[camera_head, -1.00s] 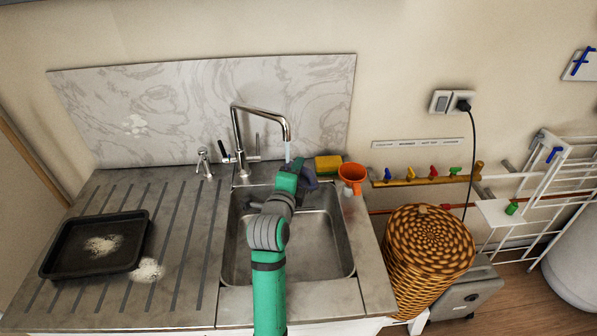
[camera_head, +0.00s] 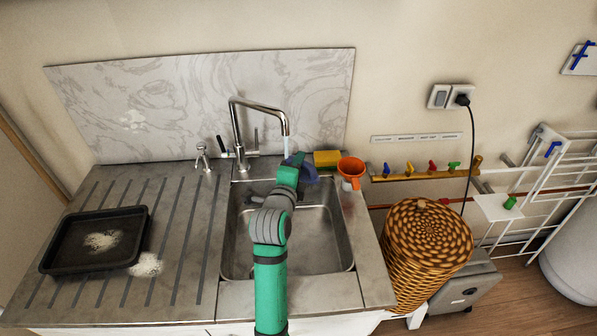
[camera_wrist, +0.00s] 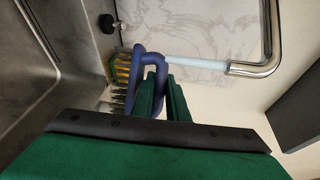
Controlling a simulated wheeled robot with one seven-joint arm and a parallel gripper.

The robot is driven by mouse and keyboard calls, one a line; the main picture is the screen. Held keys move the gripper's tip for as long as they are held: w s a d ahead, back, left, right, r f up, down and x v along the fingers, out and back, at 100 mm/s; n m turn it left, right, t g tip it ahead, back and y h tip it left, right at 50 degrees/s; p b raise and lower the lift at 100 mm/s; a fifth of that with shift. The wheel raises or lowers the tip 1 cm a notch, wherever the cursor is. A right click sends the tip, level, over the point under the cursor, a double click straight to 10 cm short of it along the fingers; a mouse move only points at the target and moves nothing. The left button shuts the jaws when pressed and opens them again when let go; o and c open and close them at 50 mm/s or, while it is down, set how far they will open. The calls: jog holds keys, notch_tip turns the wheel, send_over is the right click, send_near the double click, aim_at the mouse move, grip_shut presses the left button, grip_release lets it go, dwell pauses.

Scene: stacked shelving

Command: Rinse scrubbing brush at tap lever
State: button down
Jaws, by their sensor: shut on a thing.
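My gripper (camera_head: 297,163) is over the back of the sink (camera_head: 325,240), beneath the tap spout. It is shut on the scrubbing brush (camera_head: 310,175), which shows as a blue shape in the head view. In the wrist view, the green fingers (camera_wrist: 160,92) grip the brush's looped blue handle (camera_wrist: 137,68), with yellowish and grey bristles at its left. The chrome tap (camera_head: 237,125) runs; its water stream (camera_head: 286,147) reaches down to the gripper and brush. In the wrist view, the stream (camera_wrist: 195,62) meets the blue handle.
A yellow sponge (camera_head: 327,158) and an orange funnel-like cup (camera_head: 351,167) stand at the sink's back right. A dark tray (camera_head: 60,268) with white powder lies on the draining board at left. A wicker basket (camera_head: 400,270) stands right of the sink.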

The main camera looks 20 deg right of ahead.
jog(key=shift+a, duration=0.3)
jog(key=s, duration=0.8)
jog(key=shift+a, duration=0.35)
dwell(0.4)
dwell(1.1)
jog(key=s+r, duration=0.4)
jog(key=shift+s+a, duration=0.25)
jog(key=shift+s, duration=0.15)
dwell(0.7)
